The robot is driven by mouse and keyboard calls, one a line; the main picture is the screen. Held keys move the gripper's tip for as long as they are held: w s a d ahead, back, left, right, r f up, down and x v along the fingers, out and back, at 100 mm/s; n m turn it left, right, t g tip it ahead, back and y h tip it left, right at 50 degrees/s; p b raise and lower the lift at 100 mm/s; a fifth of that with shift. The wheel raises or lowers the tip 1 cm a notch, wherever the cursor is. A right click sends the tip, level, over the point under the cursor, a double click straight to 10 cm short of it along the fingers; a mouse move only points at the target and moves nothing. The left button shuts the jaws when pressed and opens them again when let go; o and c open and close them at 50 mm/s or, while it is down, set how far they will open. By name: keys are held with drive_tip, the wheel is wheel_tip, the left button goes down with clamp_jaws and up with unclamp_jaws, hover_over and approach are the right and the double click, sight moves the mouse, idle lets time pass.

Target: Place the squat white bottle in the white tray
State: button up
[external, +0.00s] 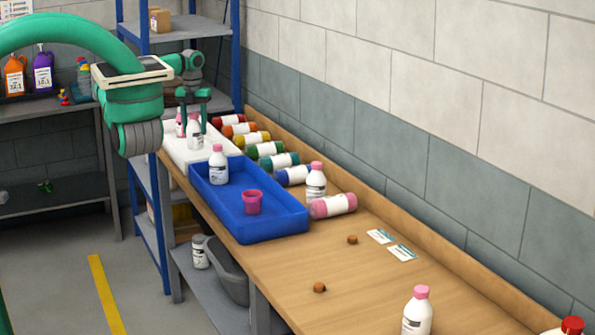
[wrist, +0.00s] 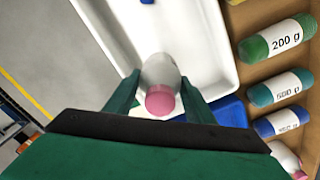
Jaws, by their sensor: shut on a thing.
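The white tray (external: 176,148) lies on the far end of the bench; it fills the upper middle of the wrist view (wrist: 222,62). My gripper (external: 192,106) is above this tray. In the wrist view my gripper (wrist: 160,90) is shut on a squat white bottle (wrist: 160,70) with a pink cap, one finger on each side. The bottle also shows below the gripper in the external view (external: 195,135), over the tray. I cannot tell whether its base touches the tray floor. A second pink and white shape (external: 181,123) shows just left of it, partly hidden.
A blue tray (external: 275,229) adjoins the white one, holding a white bottle (external: 217,168) and a pink cup (external: 252,203). Another white bottle (external: 316,186) stands beside the blue tray.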

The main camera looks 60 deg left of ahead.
sight(197, 137)
drive_tip(key=shift+w+a+f, duration=0.3)
drive_tip(key=shift+a+f, duration=0.05)
drive_tip(key=shift+f, duration=0.25)
drive_tip(key=shift+w+a+f, duration=0.25)
drive_tip(key=shift+a+f, duration=0.1)
drive_tip(key=shift+f, duration=1.65)
drive_tip(key=shift+f, duration=0.1)
drive_tip(key=o, duration=1.3)
drive_tip(key=shift+c, duration=0.2)
wheel_tip(197, 137, up, 12)
drive_tip(key=shift+r, duration=0.1)
drive_tip(key=shift+w, duration=0.1)
